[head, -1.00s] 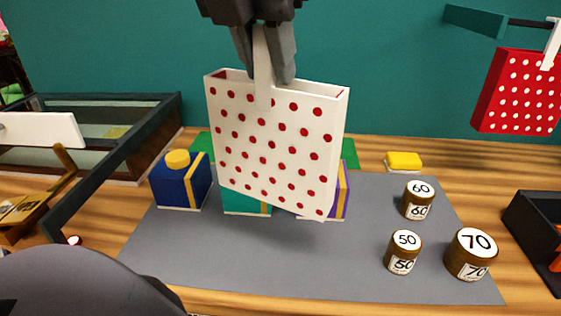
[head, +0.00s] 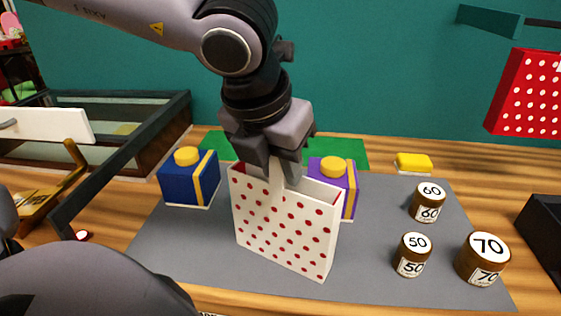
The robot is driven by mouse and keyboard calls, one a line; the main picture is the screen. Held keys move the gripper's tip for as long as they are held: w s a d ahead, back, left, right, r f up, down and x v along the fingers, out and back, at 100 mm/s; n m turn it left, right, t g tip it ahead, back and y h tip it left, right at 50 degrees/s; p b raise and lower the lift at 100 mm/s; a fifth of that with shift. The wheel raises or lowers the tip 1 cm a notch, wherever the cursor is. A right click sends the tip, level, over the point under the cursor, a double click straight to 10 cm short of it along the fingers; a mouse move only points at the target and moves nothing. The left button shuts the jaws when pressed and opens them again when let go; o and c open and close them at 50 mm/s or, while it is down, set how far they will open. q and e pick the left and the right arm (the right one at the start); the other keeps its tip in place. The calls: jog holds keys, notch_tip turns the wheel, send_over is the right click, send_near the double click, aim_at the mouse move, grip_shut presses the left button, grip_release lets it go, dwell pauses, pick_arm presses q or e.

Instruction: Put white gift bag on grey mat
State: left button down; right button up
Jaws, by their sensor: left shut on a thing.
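The white gift bag (head: 285,228) with red dots is upright at the middle of the grey mat (head: 190,250) in the head view. My left gripper (head: 275,180) comes from above and is shut on the bag's white strap at its top opening. The bag's lower edge appears at or just above the mat; I cannot tell whether it touches. The bag hides part of the mat behind it. My right gripper is not in view.
A blue box (head: 189,178) and a purple box (head: 335,180) stand behind the bag. Brown jars marked 60 (head: 428,203), 50 (head: 412,254) and 70 (head: 482,259) stand to the right. A yellow block (head: 413,163) lies behind the mat. A red dotted bag (head: 527,95) hangs at right.

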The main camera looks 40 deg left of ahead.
pick_arm(q)
jog(key=shift+f, duration=0.15)
jog(key=c, duration=0.9)
grip_release()
jog(key=v, duration=1.2)
jog(key=shift+d, duration=0.1)
